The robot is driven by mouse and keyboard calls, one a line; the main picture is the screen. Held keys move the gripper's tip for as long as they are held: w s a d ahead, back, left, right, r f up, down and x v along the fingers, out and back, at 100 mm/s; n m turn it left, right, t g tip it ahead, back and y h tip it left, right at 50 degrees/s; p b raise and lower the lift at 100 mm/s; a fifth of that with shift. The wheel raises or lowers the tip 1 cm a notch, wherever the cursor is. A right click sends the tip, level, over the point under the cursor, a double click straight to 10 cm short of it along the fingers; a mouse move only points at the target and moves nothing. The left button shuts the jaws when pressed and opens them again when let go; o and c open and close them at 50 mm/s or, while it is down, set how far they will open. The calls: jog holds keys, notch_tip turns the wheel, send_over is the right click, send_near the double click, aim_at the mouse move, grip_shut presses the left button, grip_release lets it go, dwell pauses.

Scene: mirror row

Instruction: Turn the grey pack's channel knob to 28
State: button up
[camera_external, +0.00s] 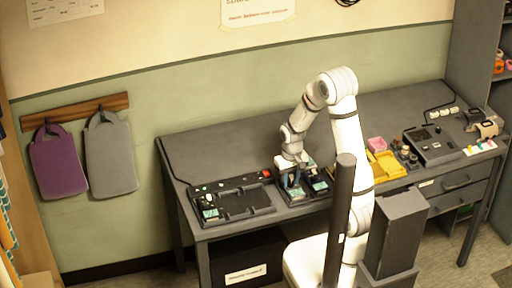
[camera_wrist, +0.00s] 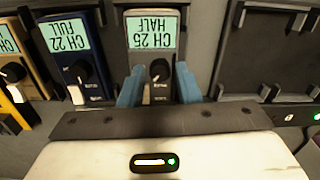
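The grey pack (camera_wrist: 147,15) is in the upper middle of the wrist view. Its screen (camera_wrist: 152,34) appears upside down and reads CH 25 HALF. Its dark channel knob (camera_wrist: 159,70) is below the screen. My gripper (camera_wrist: 159,86) is open, with one blue finger on each side of the knob and visible gaps between. I cannot tell how high the fingertips are above the pack. In the external view my gripper (camera_external: 291,180) is down over the packs on the desk and hides much of the grey pack.
A blue pack (camera_wrist: 88,78) reading CH 22 FULL sits to the left in the wrist view, with a tan pack (camera_wrist: 32,57) beyond it. An empty charger slot (camera_wrist: 275,50) is at right. On the desk (camera_external: 210,150), yellow trays (camera_external: 394,165) and a console (camera_external: 432,146) stand right of my arm.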

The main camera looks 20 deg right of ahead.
grip_shut()
jog(key=shift+m, duration=0.7)
jog(key=m+b, duration=0.1)
jog(key=m, duration=0.1)
jog(key=shift+m, duration=0.3)
jog(key=shift+m+b, duration=0.5)
jog(key=shift+m, duration=1.4)
jog(key=shift+o, duration=1.6)
grip_release()
